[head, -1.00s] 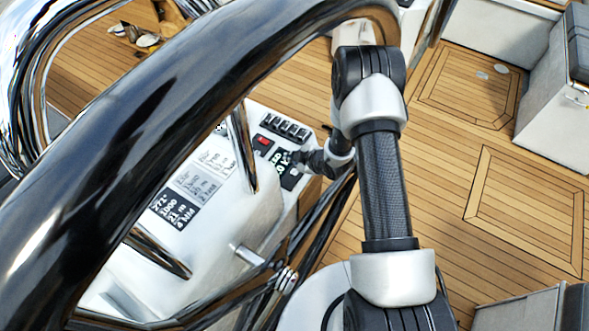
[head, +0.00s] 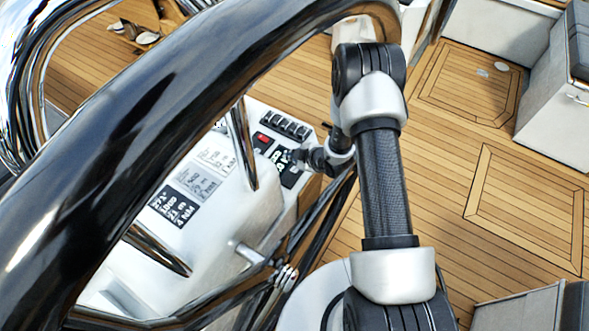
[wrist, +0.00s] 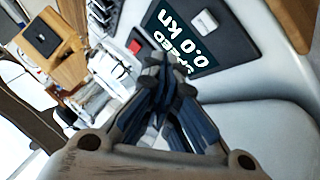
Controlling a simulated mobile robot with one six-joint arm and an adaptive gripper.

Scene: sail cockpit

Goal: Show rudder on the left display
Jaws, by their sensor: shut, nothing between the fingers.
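In the wrist view a dark display (wrist: 187,42) reads "SPEED 0.0 kn"; no rudder reading shows on it. A square grey button (wrist: 205,22) sits beside it on a dark panel. My gripper (wrist: 166,75) is shut and empty, with its tips at the near edge of this display; I cannot tell if they touch. In the head view my gripper (head: 300,157) is at the dark display (head: 279,156) on the white console and partly hides it. Another dark display (head: 175,206) with several lines of figures is further left. I cannot tell which is the left display.
A red switch (head: 262,139) and a row of black switches (head: 286,125) are beyond the display. Two paler panels (head: 197,182) lie left along the console. A large black wheel rim (head: 130,135) and steel bars cross in front. Teak floor (head: 450,170) is open at right.

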